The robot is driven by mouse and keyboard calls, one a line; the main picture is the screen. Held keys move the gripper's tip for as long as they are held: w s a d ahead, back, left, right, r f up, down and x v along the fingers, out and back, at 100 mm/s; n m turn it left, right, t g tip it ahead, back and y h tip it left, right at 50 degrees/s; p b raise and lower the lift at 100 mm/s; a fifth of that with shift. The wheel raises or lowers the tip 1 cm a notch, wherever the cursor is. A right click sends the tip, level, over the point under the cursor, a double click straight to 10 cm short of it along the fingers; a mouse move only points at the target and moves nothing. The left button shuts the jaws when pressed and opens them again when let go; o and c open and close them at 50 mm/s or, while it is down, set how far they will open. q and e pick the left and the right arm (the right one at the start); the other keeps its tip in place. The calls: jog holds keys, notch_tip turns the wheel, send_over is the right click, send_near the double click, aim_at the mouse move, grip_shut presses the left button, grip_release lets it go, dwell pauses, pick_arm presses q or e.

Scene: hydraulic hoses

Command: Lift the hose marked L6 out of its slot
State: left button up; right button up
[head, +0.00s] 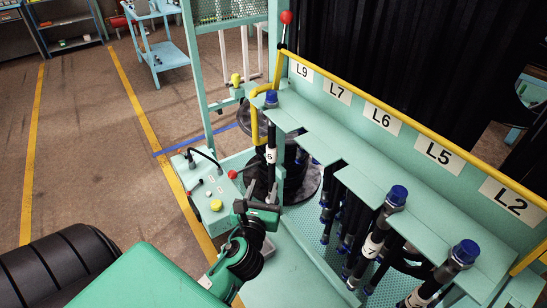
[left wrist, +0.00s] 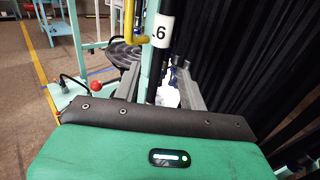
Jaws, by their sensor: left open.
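The hose marked L6 (head: 271,172) hangs upright in a slot at the rack's left end, under the L9 plate. Its blue cap (head: 271,98) sits above the slot edge, and its white tag (head: 271,155) shows a 6. In the left wrist view the tag (left wrist: 159,31) reads 6 with its letter partly cut off. My left gripper (head: 268,196) is low by this hose, below the tag. Its two grey fingers (left wrist: 158,88) are open, with the dark hose between them in the picture; I cannot tell the depth or contact. My right gripper is out of view.
The green rack (head: 420,157) carries plates L9, L7, L6, L5 and L2 under a yellow rail (head: 410,118). Other blue-capped hoses (head: 397,195) hang to the right. A control box with a red button (head: 232,174) stands left of the gripper. Open floor lies further left.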

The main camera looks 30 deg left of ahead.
aim_at(272, 164)
pick_arm(q)
jog(key=p+x, duration=0.1)
jog(key=x, duration=0.4)
jog(key=shift+r, duration=0.1)
jog(key=shift+x, duration=0.8)
jog(key=shift+w+a+p, duration=0.15)
jog(key=shift+w+p, duration=0.15)
jog(key=shift+w, duration=0.05)
jog(key=x, duration=0.2)
jog(key=p+x, duration=0.1)
jog(key=shift+w+a+f, duration=0.1)
jog(key=shift+w+f, duration=0.15)
jog(key=shift+w+a, duration=0.2)
jog(key=shift+w, duration=0.05)
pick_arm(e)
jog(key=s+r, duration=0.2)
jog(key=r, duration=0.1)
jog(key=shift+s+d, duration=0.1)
pick_arm(q)
grip_shut()
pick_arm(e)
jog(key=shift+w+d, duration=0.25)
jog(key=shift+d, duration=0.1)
